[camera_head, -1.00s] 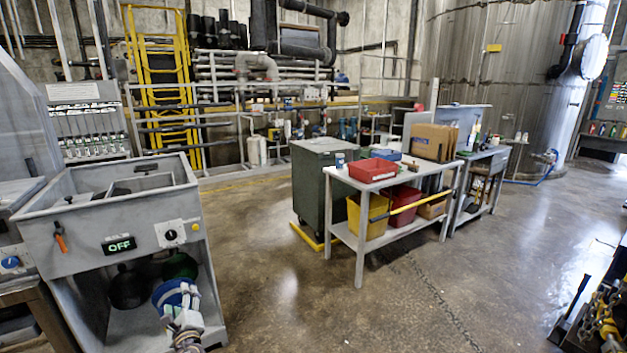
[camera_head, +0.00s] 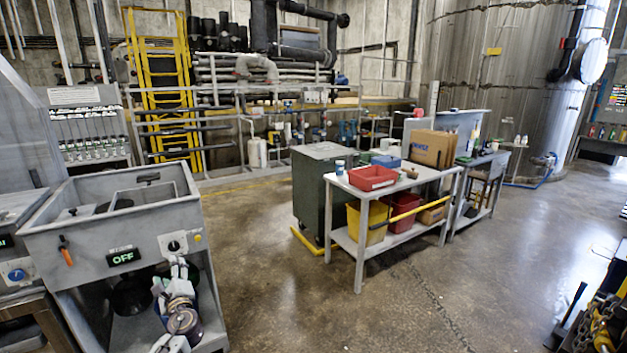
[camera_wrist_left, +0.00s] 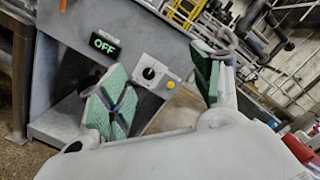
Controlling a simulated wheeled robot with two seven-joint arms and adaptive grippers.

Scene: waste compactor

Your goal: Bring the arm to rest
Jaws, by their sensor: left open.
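My left gripper (camera_head: 178,264) is in front of the grey compactor (camera_head: 90,225), near the open bay under its panel. It is open with nothing between its fingers. In the left wrist view the two fingers (camera_wrist_left: 160,90) with green pads stand wide apart, and the compactor's black knob (camera_wrist_left: 149,73) shows between them. The green display (camera_head: 123,257) reads OFF. Dark containers (camera_head: 130,297) stand in the bay, partly hidden by my left arm. My right gripper cannot be made out.
A grey workbench (camera_head: 345,184) with a red tray (camera_head: 372,177) on top and yellow and red bins (camera_head: 367,222) below stands to the right. A dark green cabinet (camera_head: 310,195) is behind it. The floor (camera_head: 280,310) between compactor and bench is clear.

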